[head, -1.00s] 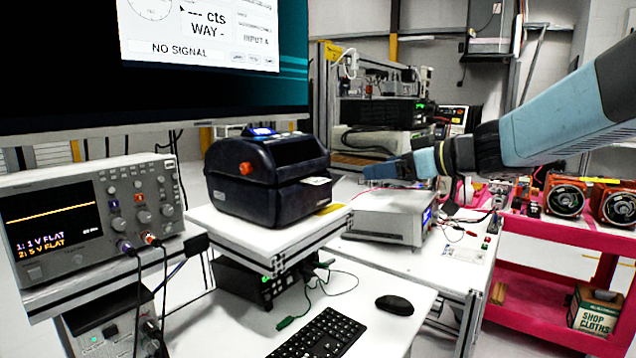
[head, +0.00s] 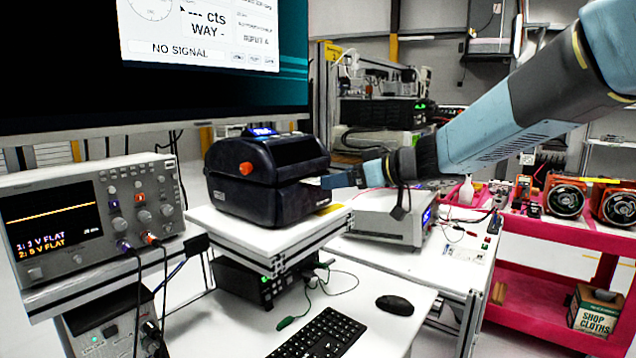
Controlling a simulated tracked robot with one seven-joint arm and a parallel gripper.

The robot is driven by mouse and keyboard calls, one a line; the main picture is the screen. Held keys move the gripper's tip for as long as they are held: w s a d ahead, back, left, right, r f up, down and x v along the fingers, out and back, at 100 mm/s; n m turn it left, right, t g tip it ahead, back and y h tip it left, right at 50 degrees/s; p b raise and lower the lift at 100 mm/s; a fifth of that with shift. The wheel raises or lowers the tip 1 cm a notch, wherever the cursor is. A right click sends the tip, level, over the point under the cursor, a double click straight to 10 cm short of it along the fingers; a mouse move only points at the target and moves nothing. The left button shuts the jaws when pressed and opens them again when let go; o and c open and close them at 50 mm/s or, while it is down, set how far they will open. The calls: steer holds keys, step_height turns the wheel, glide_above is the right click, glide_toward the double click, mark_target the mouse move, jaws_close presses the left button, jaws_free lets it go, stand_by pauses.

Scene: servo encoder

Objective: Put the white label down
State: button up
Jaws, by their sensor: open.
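A black label printer (head: 262,178) with an orange knob stands on a white shelf. A small sliver of the white label (head: 313,181) shows at the printer's front slot; most of it is hidden behind my gripper. My gripper (head: 328,181) is open, with its tips right at the front of the printer by the label. I cannot tell whether the tips touch the label.
The white shelf (head: 270,240) carries the printer. Below it are a keyboard (head: 322,335) and a mouse (head: 394,305) on the desk. An oscilloscope (head: 90,220) stands at left, a grey bench instrument (head: 385,219) behind my gripper, and a pink cart (head: 560,237) at right.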

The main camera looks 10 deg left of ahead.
mark_target(318, 181)
steer(key=x, duration=0.4)
steer(key=shift+s+a, duration=0.15)
steer(key=shift+a, duration=0.3)
steer(key=c, duration=1.2)
steer(key=shift+c, duration=0.2)
steer(key=shift+r, duration=0.1)
